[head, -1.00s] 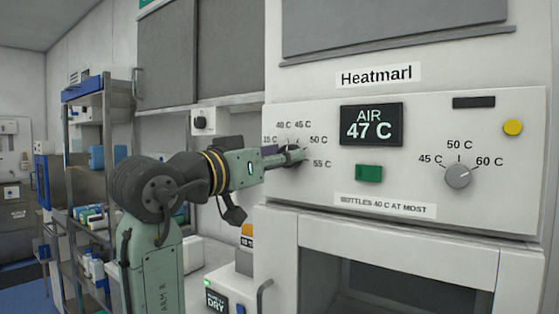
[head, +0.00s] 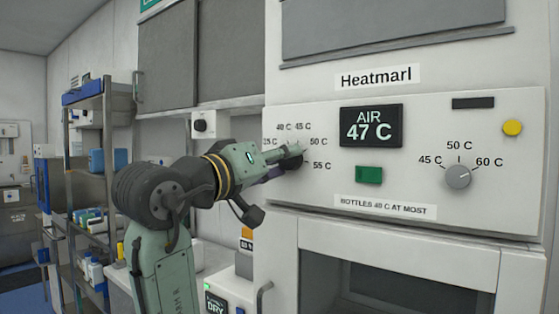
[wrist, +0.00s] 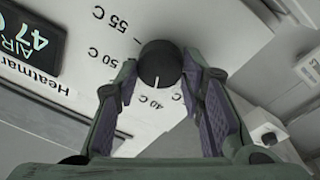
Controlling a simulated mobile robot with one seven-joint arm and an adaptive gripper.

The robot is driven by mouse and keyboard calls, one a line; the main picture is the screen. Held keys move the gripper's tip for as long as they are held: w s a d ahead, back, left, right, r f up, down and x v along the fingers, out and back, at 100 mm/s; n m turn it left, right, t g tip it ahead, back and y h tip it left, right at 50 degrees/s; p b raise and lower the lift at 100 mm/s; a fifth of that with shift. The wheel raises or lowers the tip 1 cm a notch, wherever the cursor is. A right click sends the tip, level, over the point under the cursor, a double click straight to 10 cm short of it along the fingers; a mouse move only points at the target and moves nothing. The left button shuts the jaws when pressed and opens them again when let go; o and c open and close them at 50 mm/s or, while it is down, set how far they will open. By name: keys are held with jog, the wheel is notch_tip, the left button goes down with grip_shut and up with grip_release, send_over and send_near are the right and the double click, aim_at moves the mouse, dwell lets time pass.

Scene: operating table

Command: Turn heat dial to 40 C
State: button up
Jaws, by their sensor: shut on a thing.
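The heat dial (head: 293,163) is a dark round knob on the left of the warmer's white panel, with a scale up to 55 C around it. My gripper (head: 290,151) covers much of it in the head view. In the wrist view my gripper (wrist: 160,66) has one finger on each side of the dark dial (wrist: 160,62) and is shut on it.
A display (head: 371,125) reads AIR 47 C. A green button (head: 369,175), a yellow button (head: 512,128) and a grey dial (head: 458,176) marked 45 to 60 C are on the same panel. A label (head: 384,207) says bottles 40 C at most. Shelving (head: 90,180) stands left.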

jog(key=shift+r, duration=0.1)
jog(key=o, duration=1.1)
jog(key=shift+o, duration=0.2)
jog(key=v, duration=1.2)
